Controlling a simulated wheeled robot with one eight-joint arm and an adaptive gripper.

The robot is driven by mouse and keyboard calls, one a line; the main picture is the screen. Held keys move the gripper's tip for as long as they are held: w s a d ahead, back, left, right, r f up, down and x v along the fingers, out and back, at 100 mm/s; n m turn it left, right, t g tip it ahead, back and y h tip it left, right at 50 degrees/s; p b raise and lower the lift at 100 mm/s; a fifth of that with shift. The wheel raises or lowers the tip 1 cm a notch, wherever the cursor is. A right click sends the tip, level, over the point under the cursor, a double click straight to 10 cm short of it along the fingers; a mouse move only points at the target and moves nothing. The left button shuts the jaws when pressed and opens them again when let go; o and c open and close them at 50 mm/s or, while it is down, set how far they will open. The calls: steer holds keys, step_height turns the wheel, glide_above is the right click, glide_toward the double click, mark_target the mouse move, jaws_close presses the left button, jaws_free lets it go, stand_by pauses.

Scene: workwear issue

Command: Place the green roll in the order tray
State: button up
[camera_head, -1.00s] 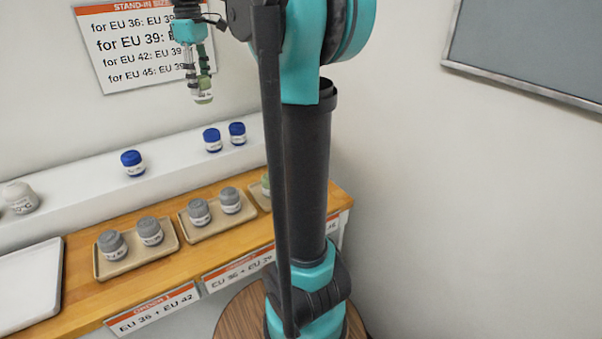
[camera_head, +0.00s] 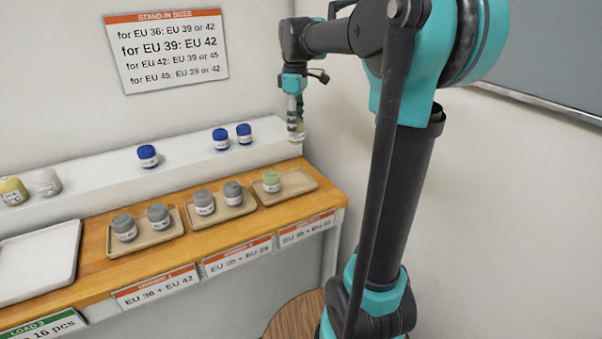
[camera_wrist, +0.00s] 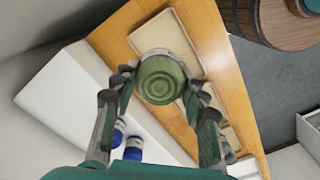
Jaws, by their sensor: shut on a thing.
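My gripper (camera_head: 296,126) is shut on a green roll with a white label band, held in the air near the right end of the white shelf. The held green roll (camera_head: 299,138) is small in the head view; in the wrist view the green roll (camera_wrist: 160,80) sits between both fingers, its round end facing the camera. The right beige order tray (camera_head: 303,184) lies on the wooden counter, below the gripper in the picture, with another green roll (camera_head: 271,181) in its left part. The right part of this tray is bare. The held roll is apart from the tray.
The middle tray (camera_head: 222,214) and left tray (camera_head: 146,243) each hold two grey rolls. Blue rolls (camera_head: 221,139) stand on the white shelf (camera_head: 185,162) behind. A white tray (camera_head: 40,265) lies at left. A round wooden top (camera_head: 295,315) is in front.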

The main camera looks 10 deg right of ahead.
step_height(320, 180, down, 15)
steer(key=shift+f, duration=0.2)
stand_by(0.3)
steer(key=shift+f, duration=0.1)
steer(key=o, duration=1.1)
steer(key=shift+o, duration=0.2)
step_height(320, 180, up, 12)
steer(key=shift+r, duration=0.15)
